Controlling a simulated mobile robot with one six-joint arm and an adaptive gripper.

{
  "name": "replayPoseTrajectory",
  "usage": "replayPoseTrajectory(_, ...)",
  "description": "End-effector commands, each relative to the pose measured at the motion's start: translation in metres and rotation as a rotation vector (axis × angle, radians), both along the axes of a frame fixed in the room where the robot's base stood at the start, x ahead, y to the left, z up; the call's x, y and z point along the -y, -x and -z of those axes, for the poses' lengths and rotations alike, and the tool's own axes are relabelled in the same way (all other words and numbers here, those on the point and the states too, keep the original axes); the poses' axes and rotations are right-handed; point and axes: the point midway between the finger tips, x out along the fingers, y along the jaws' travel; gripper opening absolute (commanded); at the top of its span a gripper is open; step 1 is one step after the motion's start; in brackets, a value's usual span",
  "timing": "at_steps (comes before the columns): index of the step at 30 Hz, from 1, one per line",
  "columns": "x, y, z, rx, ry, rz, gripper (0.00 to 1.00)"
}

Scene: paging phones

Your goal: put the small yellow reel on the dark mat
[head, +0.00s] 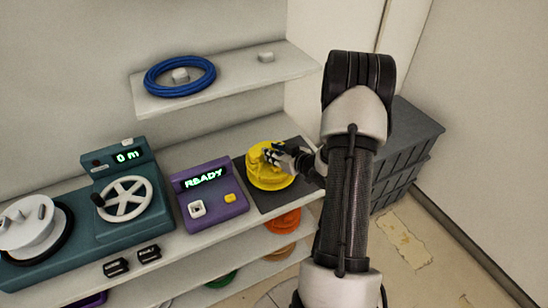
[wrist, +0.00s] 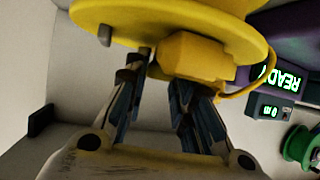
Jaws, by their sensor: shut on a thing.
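The yellow reel (head: 268,168) is over the dark mat (head: 262,200) at the right end of the middle shelf. Whether it rests on the mat or hovers just above it, I cannot tell. My gripper (head: 272,154) reaches it from the right and is shut on it. In the wrist view the reel's yellow flange (wrist: 190,25) fills the top, with a blocky yellow part (wrist: 195,58) by my fingers (wrist: 158,75). The exact contact of the fingertips is partly hidden.
Left of the mat stands a purple box (head: 208,196) reading READY, then a teal machine (head: 128,195) with a handwheel and a 0 m display. A blue coil (head: 180,77) lies on the upper shelf. Grey crates (head: 405,150) stand at the right; coloured reels sit below.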

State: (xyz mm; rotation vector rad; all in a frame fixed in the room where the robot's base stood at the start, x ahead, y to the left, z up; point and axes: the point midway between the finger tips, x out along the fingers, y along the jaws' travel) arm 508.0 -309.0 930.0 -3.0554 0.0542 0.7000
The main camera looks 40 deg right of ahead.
Motion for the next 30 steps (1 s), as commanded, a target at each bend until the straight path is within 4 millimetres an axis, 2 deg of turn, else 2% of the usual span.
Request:
replayPoseTrajectory(1, 0.0003, -0.0006, 0.0083, 0.004, 0.000, 0.000, 0.00)
replayPoseTrajectory(3, 0.0005, -0.0008, 0.0121, 0.005, 0.002, 0.000, 0.00)
replayPoseTrajectory(14, 0.0006, -0.0009, 0.0149, 0.005, 0.002, 0.000, 0.00)
replayPoseTrajectory(15, -0.0001, 0.0000, 0.0165, 0.001, 0.000, 0.000, 0.25)
replayPoseTrajectory(24, 0.0000, 0.0000, 0.0157, 0.001, 0.000, 0.000, 0.43)
replayPoseTrajectory(30, -0.0002, 0.0000, 0.0157, 0.001, 0.000, 0.000, 0.43)
